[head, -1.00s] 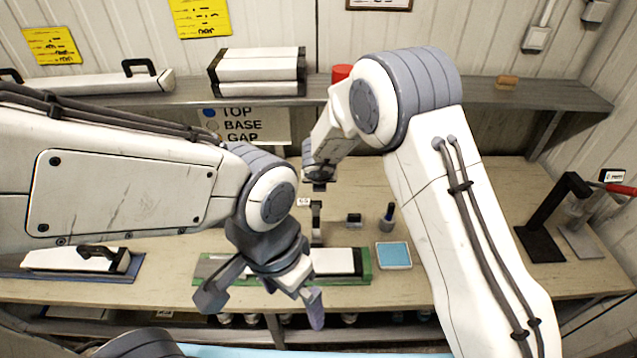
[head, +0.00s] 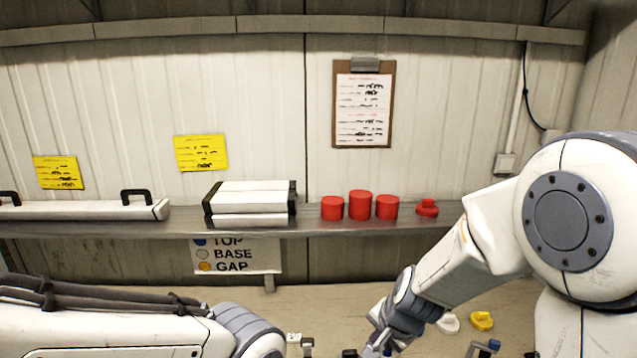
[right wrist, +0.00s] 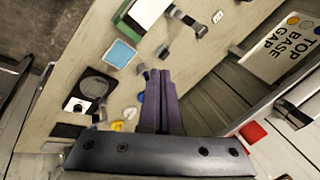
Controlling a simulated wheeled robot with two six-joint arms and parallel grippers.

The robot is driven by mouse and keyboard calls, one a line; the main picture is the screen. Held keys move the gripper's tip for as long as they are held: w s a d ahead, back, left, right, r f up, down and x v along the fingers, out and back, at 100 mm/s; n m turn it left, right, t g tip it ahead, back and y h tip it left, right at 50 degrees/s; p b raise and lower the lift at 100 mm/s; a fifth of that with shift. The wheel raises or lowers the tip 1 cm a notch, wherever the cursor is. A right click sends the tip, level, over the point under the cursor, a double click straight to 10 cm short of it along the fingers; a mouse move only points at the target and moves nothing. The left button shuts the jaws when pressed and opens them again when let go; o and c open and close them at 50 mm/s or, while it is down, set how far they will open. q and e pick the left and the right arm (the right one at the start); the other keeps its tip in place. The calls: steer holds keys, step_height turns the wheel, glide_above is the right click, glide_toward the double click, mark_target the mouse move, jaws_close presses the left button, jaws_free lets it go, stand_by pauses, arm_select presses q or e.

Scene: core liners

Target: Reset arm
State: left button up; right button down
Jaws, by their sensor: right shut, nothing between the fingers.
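My right arm (head: 570,222) comes in at the right of the head view and reaches down and left. Its gripper (head: 378,350) is at the bottom edge, partly cut off, over the bench. In the right wrist view the two dark purple fingers (right wrist: 160,98) lie together, shut, with nothing between them. My left arm (head: 110,330) lies low at the left of the head view. Its gripper is below the frame and hidden.
The shelf (head: 300,228) holds white liner boxes (head: 250,205), several red caps (head: 360,206) and a long white case (head: 85,211). On the bench (right wrist: 70,60) are a yellow cap (head: 481,320), a white cap (head: 448,323) and a blue pad (right wrist: 122,53).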

steer(key=s+d+n+g+h, duration=0.2)
steer(key=s+d+n, duration=0.5)
steer(key=s+n, duration=0.35)
steer(key=s+a+f+n+g+y+b, duration=0.1)
steer(key=s+a+f+n+b, duration=0.5)
steer(key=s+a+f+b, duration=0.6)
steer(key=s+a+g+b, duration=0.1)
steer(key=s+b, duration=0.1)
steer(key=b, duration=0.4)
steer(key=shift+a+f+g, duration=0.25)
steer(key=shift+f+g, duration=0.05)
steer(key=shift+f, duration=0.05)
